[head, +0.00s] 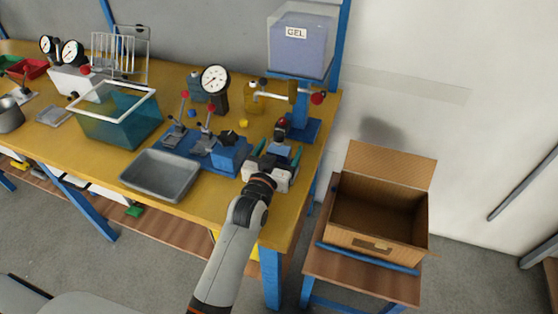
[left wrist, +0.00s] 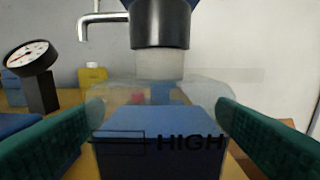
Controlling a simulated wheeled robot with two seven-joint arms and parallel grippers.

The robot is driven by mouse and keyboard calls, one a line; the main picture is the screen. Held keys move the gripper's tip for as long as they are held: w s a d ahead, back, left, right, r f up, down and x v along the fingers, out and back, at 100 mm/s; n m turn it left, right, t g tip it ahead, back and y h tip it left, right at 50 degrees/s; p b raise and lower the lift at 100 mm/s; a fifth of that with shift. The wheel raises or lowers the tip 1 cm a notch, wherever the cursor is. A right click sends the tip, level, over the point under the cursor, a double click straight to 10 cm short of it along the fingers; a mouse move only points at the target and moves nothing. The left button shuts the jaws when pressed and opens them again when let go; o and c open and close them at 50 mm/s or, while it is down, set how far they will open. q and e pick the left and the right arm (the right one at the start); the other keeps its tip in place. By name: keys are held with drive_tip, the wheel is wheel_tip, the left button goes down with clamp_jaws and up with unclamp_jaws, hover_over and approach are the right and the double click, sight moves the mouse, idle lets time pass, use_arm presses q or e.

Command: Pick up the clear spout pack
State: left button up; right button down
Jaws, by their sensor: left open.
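The clear spout pack (left wrist: 115,95) shows in the left wrist view as a see-through body with a pale neck on top and a dark cylinder above it. Black HIGH lettering and a line lie across its front. Blue shows in or through it; I cannot tell which. My left gripper (head: 278,151) is open, its green fingers spread to either side of the pack, also in the left wrist view (left wrist: 160,118). A gap to the fingers is hard to judge. In the head view the pack is hard to make out. My right gripper is out of view.
A GEL bin (head: 299,52) on a blue stand rises behind. A gauge (head: 216,84), blue fixture (head: 231,155) and grey tray (head: 160,174) lie left on the yellow bench (head: 215,208). An open cardboard box (head: 372,231) stands lower right.

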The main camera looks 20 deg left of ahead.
use_arm(q)
drive_tip(key=shift+c, duration=0.2)
drive_tip(key=c, duration=1.1)
